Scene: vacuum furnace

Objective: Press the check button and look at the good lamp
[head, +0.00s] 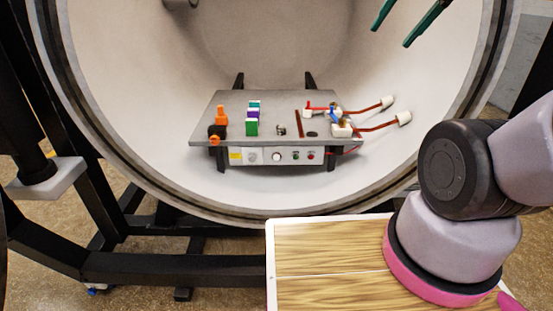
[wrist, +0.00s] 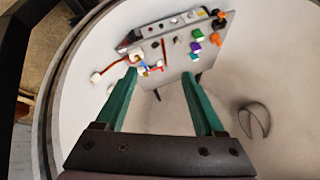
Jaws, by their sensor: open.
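A grey plate (head: 275,108) stands on dark legs inside the round white chamber. Its front panel (head: 265,163) carries a round white button (head: 276,157), a small green lamp (head: 295,155) and a red one (head: 311,155). The labels are too small to read, and I cannot tell whether a lamp is lit. My gripper (head: 391,36) is open, above and to the right of the plate, apart from the panel. In the wrist view its two green fingers are spread and empty (wrist: 158,74), with the plate (wrist: 178,85) beyond them.
Orange parts (head: 221,114), green, white and purple blocks (head: 252,127) and red-brown leads with white ends (head: 388,103) are on or beside the plate. The chamber rim (head: 110,165) curves around the opening. A wood-topped surface (head: 330,255) is in front. Space above the plate is clear.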

